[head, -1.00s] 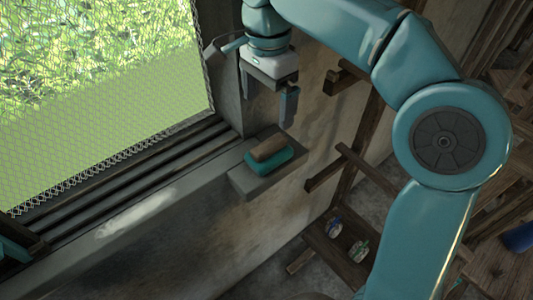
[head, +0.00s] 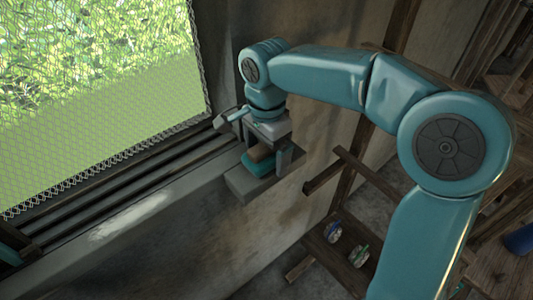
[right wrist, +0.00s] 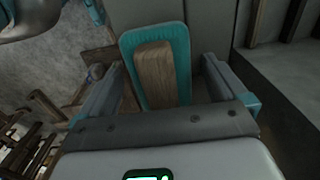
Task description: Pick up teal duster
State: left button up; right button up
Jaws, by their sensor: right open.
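The teal duster (head: 256,163) has a brown wooden back and a teal base. It lies on the small grey ledge (head: 238,187) at the window's lower right corner. My right gripper (head: 267,160) is open over it, with its fingers on either side of the duster. In the right wrist view, the duster (right wrist: 157,66) shows between the two open fingers of the gripper (right wrist: 165,88), its lower end hidden by the gripper body. I cannot tell whether the fingers touch it. My left gripper is not in view.
A mesh-covered window (head: 100,90) with a dark sill (head: 120,185) lies to the left. Wooden posts and a peg (head: 322,178) stand right of the ledge. A low wooden shelf (head: 335,250) with small items lies below.

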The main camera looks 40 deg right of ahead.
jog(key=c, duration=1.1)
jog(key=shift+c, duration=0.2)
notch_tip(320, 180, up, 20)
jog(key=p, duration=0.4)
jog(key=shift+o, duration=0.5)
jog(key=shift+p, duration=0.3)
